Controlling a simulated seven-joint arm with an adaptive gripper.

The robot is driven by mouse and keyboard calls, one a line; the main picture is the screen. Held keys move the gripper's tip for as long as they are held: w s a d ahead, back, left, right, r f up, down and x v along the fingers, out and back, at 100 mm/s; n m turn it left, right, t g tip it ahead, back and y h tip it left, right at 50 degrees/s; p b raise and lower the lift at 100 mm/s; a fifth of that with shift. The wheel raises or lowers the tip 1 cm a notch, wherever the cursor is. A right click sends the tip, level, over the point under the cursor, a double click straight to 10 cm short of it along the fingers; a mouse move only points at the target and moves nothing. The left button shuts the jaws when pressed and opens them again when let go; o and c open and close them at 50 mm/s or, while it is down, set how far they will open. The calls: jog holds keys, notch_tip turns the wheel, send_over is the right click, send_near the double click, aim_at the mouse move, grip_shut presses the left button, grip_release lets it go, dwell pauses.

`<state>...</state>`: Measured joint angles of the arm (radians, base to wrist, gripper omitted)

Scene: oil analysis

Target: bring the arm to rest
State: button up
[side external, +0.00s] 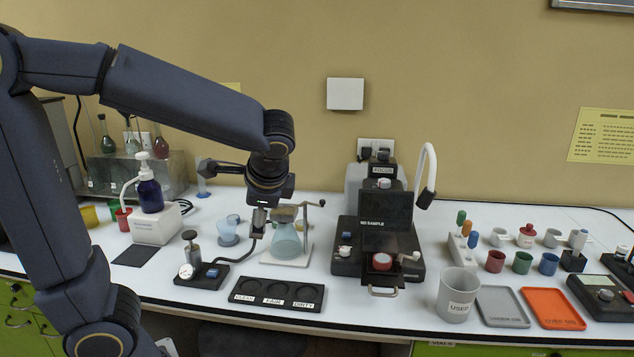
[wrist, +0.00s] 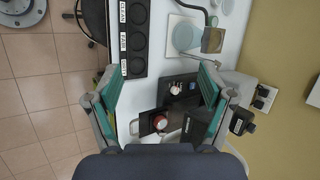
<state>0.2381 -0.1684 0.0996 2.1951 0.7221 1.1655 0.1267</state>
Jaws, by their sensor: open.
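My gripper (side external: 260,218) hangs from the arm above the bench, left of the analyser and near the flask stand, in the side external view. In the wrist view my gripper (wrist: 158,88) has its two green-padded fingers spread wide apart, with nothing held between them. The analyser's red cup (wrist: 160,122) and dark screen show below and between the fingers in that view. The arm is bent, with its forearm reaching in from the left. In the side external view the fingertips are small and dark against the bench items.
A black tray marked clean, fair and dirty (side external: 278,294) lies at the bench front. A flask (side external: 287,242) sits on a stand beside my gripper. The black analyser (side external: 380,255), a USED beaker (side external: 457,295), grey tray (side external: 502,307) and orange tray (side external: 553,309) are to the right.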

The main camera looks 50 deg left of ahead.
jog(key=s+d+n+t+h, duration=0.4)
jog(key=s+d+n+h, duration=0.2)
jog(key=s+d+h, duration=0.1)
jog(key=shift+s+d+f+n, duration=0.25)
jog(key=shift+s+d, duration=0.2)
jog(key=shift+d, duration=0.75)
